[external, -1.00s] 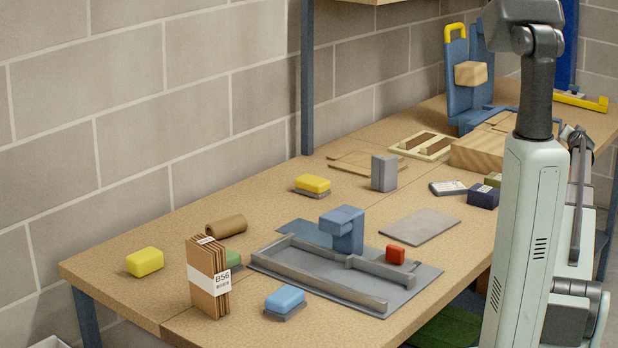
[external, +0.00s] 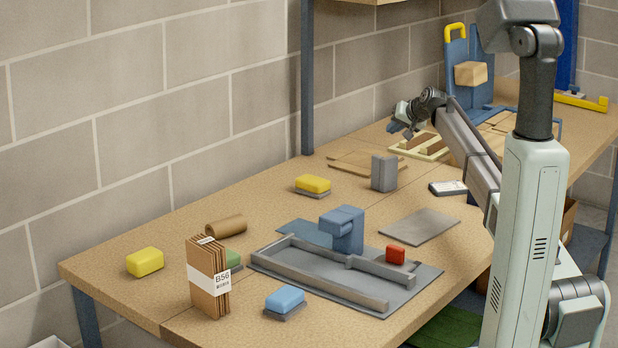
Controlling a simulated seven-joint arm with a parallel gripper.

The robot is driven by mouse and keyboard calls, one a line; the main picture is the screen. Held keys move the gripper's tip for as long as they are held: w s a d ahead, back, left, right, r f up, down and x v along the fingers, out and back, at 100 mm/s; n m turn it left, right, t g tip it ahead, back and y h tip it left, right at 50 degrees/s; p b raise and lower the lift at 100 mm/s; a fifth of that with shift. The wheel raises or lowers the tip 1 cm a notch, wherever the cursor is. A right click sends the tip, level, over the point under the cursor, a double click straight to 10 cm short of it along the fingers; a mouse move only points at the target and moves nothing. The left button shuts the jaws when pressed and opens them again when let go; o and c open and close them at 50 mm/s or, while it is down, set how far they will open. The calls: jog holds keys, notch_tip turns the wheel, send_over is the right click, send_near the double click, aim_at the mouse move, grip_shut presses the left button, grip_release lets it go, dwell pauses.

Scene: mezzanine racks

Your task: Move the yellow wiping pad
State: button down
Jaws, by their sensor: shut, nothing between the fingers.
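Two yellow things lie on the workbench. A yellow pad with a grey base (external: 312,184) lies near the wall, left of an upright grey block. A plain yellow block (external: 145,261) lies at the bench's left end, with no grey base visible. I cannot tell for certain which is the wiping pad. My gripper (external: 400,130) is shut and empty, raised over the far part of the bench near the cream tray. It is behind and to the right of the yellow pad with the grey base, well apart from both yellow things.
A blue pad (external: 285,300), upright brown cardboard stack (external: 208,275), brown roll (external: 226,226) and grey fixture (external: 320,277) with a blue block (external: 346,230) occupy the front. The grey block (external: 384,172) stands between my gripper and the front. Bare bench lies around the yellow pad.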

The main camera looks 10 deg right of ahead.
jog(key=s+a+n+g, duration=0.1)
jog(key=s+a+g, duration=0.35)
jog(key=a, duration=1.35)
jog(key=m+g+h, duration=0.2)
jog(key=m+h, duration=0.1)
send_over(316, 177)
jog(key=s+a, duration=0.1)
jog(key=a, duration=0.1)
jog(key=shift+t, duration=0.25)
notch_tip(316, 177, down, 5)
jog(key=shift+r, duration=0.1)
jog(key=s+a+m+h, duration=0.1)
jog(key=s+a, duration=0.1)
jog(key=s+a+f+m+g+h, duration=0.1)
jog(key=s+a+m, duration=0.1)
jog(key=s+a+m+h, duration=0.1)
jog(key=s+a+m, duration=0.1)
jog(key=shift+s+a+f+g, duration=0.15)
jog(key=shift+s+f+g, duration=0.15)
jog(key=shift+g, duration=0.1)
jog(key=shift+s+a+m+h, duration=0.15)
jog(key=shift+s+m+h, duration=0.1)
jog(key=shift+m+h, duration=0.05)
jog(key=w+d, duration=0.8)
jog(key=shift+w+d, duration=0.2)
jog(key=shift+w, duration=0.05)
jog(key=shift+s+f, duration=0.15)
jog(key=shift+f, duration=0.65)
jog(key=shift+s+f, duration=0.1)
